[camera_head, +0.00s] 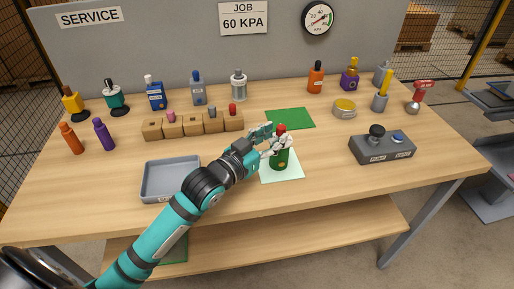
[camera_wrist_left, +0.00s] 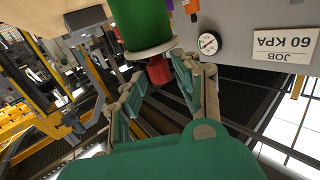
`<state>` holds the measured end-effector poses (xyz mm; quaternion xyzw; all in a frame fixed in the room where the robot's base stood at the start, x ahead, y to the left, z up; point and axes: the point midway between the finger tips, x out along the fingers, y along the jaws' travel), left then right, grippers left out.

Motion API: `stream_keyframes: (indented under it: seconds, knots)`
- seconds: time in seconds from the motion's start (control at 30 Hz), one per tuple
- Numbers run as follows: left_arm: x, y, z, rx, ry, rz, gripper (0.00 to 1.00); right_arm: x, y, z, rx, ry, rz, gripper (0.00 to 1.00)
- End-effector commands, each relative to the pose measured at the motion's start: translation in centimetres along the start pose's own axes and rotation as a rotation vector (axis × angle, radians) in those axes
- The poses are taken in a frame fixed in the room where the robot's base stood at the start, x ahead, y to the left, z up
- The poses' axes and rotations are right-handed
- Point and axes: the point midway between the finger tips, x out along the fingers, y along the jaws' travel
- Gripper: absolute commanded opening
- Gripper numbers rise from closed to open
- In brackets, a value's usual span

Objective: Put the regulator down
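The regulator, a dark green cylinder (camera_head: 279,160) with a red knob on top, is upright at the pale green mat (camera_head: 291,176) near the table's middle. I cannot tell whether its base touches the mat. My left gripper (camera_head: 272,139) is at its upper part and hides some of it. In the left wrist view, turned upside down, the green body (camera_wrist_left: 142,22) and red knob (camera_wrist_left: 158,70) show beyond the fingers. The fingertips (camera_wrist_left: 160,72) are spread either side of the knob, with small gaps visible. My right gripper is in neither view.
A grey tray (camera_head: 147,188) and a wooden block row (camera_head: 190,126) lie left of the mat. A dark green mat (camera_head: 290,118) is bare behind. A grey pump box (camera_head: 382,148) is at right. Several bottles line the back; a gauge (camera_head: 318,18) hangs above.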

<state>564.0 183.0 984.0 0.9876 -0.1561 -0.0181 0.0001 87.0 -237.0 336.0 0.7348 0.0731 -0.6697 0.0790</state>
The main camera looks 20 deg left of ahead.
Motion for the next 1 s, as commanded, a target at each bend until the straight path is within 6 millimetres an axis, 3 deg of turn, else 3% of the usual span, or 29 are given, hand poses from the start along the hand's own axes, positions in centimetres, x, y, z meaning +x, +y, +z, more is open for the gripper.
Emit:
stream_keyframes:
  seconds: [0.2, 0.4, 1.0]
  knots:
    - [-4.6, 0.1, 0.2, 0.001, -0.003, 0.002, 0.32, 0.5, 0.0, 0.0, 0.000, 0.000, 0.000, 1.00]
    - [-6.8, 0.0, 0.1, 0.000, -0.002, 0.000, 0.32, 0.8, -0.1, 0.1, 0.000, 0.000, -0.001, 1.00]
    - [-7.2, 0.0, 0.0, 0.000, 0.000, 0.000, 0.32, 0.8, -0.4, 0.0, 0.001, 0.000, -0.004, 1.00]
